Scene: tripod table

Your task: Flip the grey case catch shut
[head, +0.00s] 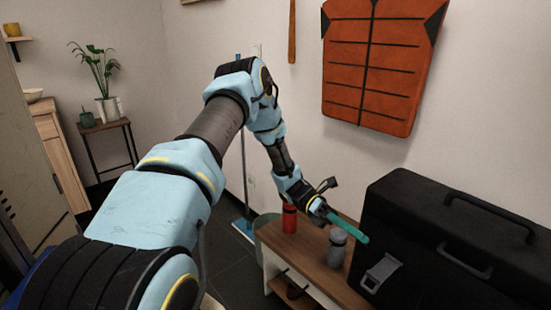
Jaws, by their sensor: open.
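The grey catch (381,272) is on the front of the large black case (420,236), at the lower right of the head view. Its plate looks tilted, but I cannot tell exactly how far it stands off the case. My gripper (352,232) is in front of the case's left end, above and to the left of the catch and apart from it. Its long teal finger part points right and slightly down toward the case. The jaws are open, with nothing seen between them, though they overlap from this angle.
The case stands on a wooden-topped bench (308,262). A grey bottle (337,247) stands just below my gripper, left of the catch. A red bottle (290,218) stands farther left. A black handle (468,250) sticks out from the case, right of the catch.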

